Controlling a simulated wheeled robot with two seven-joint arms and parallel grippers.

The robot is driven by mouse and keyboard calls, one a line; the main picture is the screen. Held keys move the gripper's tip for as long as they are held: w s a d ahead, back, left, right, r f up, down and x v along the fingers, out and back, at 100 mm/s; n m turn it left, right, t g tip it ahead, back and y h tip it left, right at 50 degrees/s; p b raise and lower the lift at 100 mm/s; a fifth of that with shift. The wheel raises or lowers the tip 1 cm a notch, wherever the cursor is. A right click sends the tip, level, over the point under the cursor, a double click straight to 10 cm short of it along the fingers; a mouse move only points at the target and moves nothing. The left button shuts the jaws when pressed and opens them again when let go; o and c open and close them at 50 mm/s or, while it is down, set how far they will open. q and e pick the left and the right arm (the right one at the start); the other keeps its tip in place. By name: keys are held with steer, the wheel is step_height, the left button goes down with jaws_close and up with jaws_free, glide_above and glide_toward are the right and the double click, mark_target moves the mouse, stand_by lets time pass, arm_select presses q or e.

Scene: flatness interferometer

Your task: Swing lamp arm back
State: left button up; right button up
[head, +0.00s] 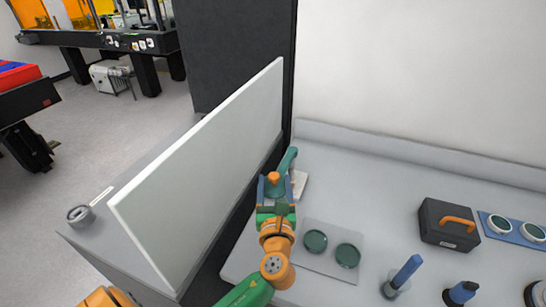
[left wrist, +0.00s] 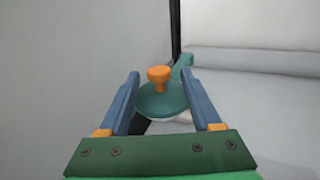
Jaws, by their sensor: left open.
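The lamp arm (head: 288,160) is teal and stands at the left end of the bench, close to the upright panel. Its round teal head carries an orange knob (head: 273,177). In the left wrist view the teal head (left wrist: 162,104) and the orange knob (left wrist: 159,75) sit between the blue fingers, with a gap on each side. My left gripper (head: 273,188) is open around the lamp head and not closed on it. The gripper hides part of the lamp and its base in the head view. My right gripper is not in view.
A pale upright panel (head: 205,170) stands close left of the lamp. On the bench, a grey plate with two green discs (head: 316,241) lies right of my arm. A black case (head: 448,224), a blue-handled tool (head: 403,275) and a blue tray (head: 515,231) are farther right.

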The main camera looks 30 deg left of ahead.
mark_target(274, 173)
arm_select(q)
steer(key=x, duration=0.5)
steer(key=shift+a+r+p, duration=0.1)
steer(key=shift+r+p, duration=0.2)
steer(key=shift+r, duration=0.05)
steer(key=shift+w+a+f, duration=0.1)
steer(key=shift+w+a, duration=0.05)
steer(key=shift+w, duration=0.05)
steer(key=shift+s+d+r, duration=0.2)
steer(key=shift+s, duration=0.05)
steer(key=c, duration=0.6)
jaws_close()
